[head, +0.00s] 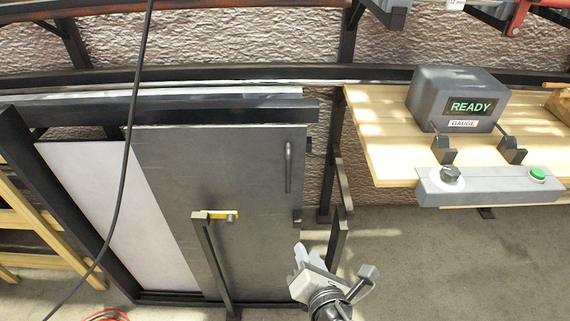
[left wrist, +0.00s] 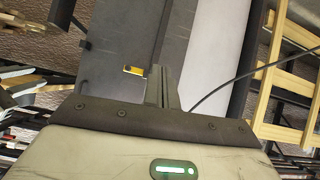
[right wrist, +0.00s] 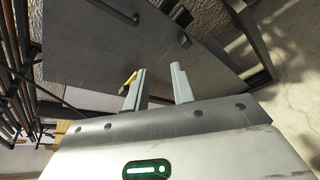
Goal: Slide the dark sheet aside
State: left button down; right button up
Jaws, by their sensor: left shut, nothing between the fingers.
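The dark sheet (head: 240,165) stands in a black frame, covering part of a pale sheet (head: 115,195). It has a dark bar handle (head: 288,166) near its right edge. A yellow piece (head: 222,214) tops a dark post in front of the sheet. My right gripper (head: 302,256) is near the sheet's lower right corner, below the handle. In the right wrist view its fingers (right wrist: 158,85) are apart with nothing between them, and the dark sheet (right wrist: 95,45) lies beyond. My left gripper (left wrist: 163,85) shows only in its wrist view, fingers together and empty, facing the dark sheet (left wrist: 130,40).
A black rail (head: 160,110) crosses the frame's top. A dark upright (head: 338,235) stands right of the sheet. A wooden bench (head: 385,130) with a grey gauge box (head: 455,95) reading READY is at right. A cable (head: 133,110) hangs at left near wooden slats (head: 25,215).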

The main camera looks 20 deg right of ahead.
aim_at(289, 175)
notch_tip(289, 175, up, 7)
jog(key=w+n+t, duration=0.2)
jog(key=n+t, duration=0.2)
jog(key=n, duration=0.4)
jog(key=w, duration=0.5)
jog(key=w+p, duration=0.1)
jog(key=w, duration=0.4)
jog(key=w+d+p, duration=0.1)
jog(key=w, duration=0.4)
jog(key=shift+w+f, duration=0.25)
grip_shut()
